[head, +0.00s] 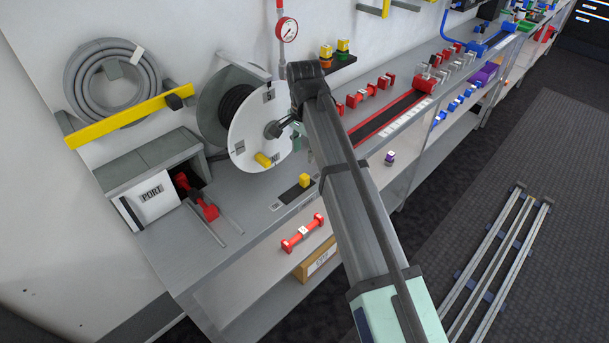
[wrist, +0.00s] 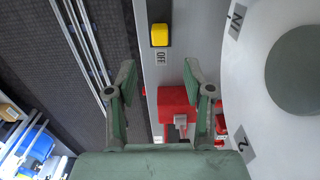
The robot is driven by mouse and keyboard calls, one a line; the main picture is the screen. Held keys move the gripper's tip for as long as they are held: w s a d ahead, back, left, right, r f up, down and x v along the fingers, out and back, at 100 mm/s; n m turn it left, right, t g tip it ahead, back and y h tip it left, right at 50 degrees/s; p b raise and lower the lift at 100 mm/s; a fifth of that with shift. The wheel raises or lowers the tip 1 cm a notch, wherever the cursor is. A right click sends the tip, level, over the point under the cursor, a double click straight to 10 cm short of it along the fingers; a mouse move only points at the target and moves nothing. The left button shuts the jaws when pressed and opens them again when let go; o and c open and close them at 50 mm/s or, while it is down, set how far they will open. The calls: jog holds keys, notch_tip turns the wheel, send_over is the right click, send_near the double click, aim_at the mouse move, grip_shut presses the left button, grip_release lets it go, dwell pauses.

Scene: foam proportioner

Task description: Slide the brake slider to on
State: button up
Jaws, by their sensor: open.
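The brake slider is a yellow knob (head: 304,180) on a short dark slot in the grey bench top, in front of the hose reel (head: 258,130). The knob sits at the right end of its slot in the head view. In the wrist view the yellow knob (wrist: 159,35) stands at the slot end beside a label reading OFF (wrist: 162,58). My gripper (wrist: 158,68) is open and empty, with its two green fingers spread. The knob lies beyond the fingertips, apart from them. In the head view my arm largely hides the gripper.
The reel's white disc (wrist: 270,30) is close to the right finger in the wrist view. A red block (wrist: 176,103) shows between the fingers. A yellow peg (head: 264,160) projects from the disc. A PORE-labelled box (head: 155,197) stands left; a red fitting (head: 303,233) lies on the shelf below.

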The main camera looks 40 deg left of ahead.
aim_at(305, 176)
notch_tip(305, 176, down, 11)
jog(key=shift+p, duration=0.9)
